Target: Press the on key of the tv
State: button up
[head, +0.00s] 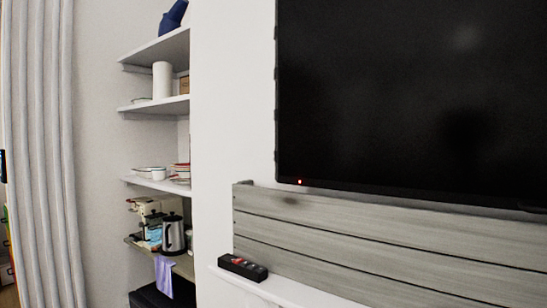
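The tv (410,95) is a large black screen on the white wall, filling the upper right of the head view. Its screen is dark. A small red light (299,182) glows at its lower left edge. No separate on key can be made out on the frame. A black box-like object with red and light marks (243,267), possibly a remote, lies on a white ledge (290,290) below the tv. My gripper is not in this view.
Grey wooden planks (380,240) run under the tv. On the left, white wall shelves (160,105) hold dishes, a white cylinder (162,79) and a kettle (173,234). A grey curtain (45,150) hangs at far left. The space before the screen looks clear.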

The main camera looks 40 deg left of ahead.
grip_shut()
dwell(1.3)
